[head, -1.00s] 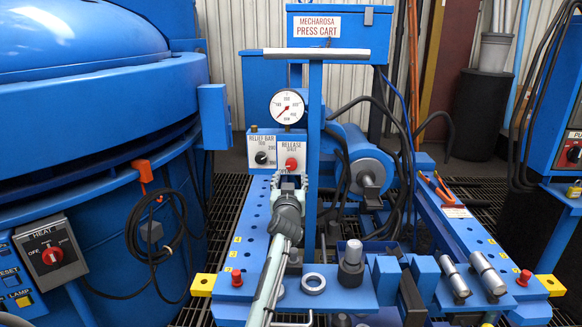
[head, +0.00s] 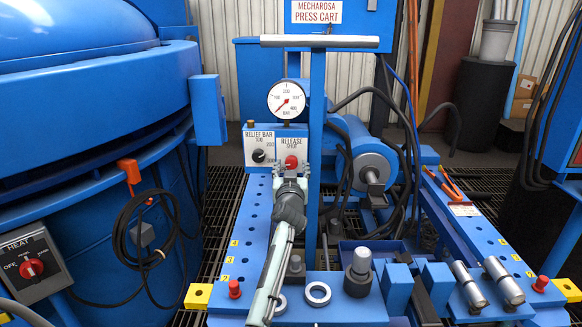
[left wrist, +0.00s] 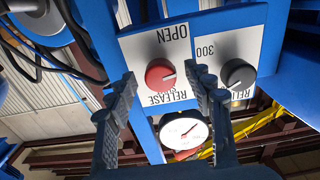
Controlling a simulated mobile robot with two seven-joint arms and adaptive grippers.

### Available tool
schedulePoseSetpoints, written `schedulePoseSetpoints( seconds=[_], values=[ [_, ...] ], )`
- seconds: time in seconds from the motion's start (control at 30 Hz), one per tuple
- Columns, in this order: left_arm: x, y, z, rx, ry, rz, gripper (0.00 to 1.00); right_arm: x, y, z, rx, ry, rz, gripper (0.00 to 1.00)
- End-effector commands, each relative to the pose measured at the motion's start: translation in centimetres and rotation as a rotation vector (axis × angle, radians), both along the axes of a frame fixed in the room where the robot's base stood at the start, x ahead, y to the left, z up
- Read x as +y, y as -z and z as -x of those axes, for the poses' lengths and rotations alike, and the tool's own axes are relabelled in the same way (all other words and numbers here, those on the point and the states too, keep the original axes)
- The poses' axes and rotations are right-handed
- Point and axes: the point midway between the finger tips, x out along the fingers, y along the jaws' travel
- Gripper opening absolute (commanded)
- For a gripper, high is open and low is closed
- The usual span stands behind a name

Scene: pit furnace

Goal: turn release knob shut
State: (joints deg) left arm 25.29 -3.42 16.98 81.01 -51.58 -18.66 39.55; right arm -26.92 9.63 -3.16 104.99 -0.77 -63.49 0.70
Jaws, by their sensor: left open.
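The red release knob (head: 291,161) sits on a white plate on the blue press cart, under the pressure gauge (head: 286,99). My left gripper (head: 291,172) reaches up to just below the knob in the head view. Its two fingers (left wrist: 163,88) are spread in the left wrist view, with the knob in the gap ahead of them. I cannot tell whether they touch it. My right gripper does not show.
The black relief knob (head: 258,155) is close on the left of the release knob. The cart's blue upright post (head: 317,130) stands just right. A cable coil hangs on the blue furnace (head: 80,130). A ring (head: 317,293) and metal cylinders lie on the cart's front.

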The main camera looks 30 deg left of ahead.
Motion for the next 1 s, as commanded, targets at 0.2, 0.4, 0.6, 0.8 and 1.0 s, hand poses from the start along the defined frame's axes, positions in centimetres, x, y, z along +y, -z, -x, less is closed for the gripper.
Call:
schedulePoseSetpoints(
  seconds=[0.2, 0.4, 0.6, 0.8, 1.0],
  values=[
    [0.00, 0.01, 0.00, 0.000, 0.000, 0.000, 0.34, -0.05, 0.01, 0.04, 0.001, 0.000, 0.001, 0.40],
    [0.00, 0.01, 0.00, 0.000, 0.000, 0.000, 0.09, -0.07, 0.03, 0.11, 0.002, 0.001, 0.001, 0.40],
    [0.00, 0.01, 0.00, 0.002, 0.000, -0.004, 0.03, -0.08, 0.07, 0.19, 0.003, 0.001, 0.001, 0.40],
    [0.03, 0.02, 0.01, 0.027, 0.000, -0.048, 0.03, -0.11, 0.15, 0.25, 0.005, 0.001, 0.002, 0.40],
    [0.07, 0.05, 0.03, 0.085, 0.000, -0.155, 0.03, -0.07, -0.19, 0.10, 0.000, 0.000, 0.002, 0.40]
  ],
)
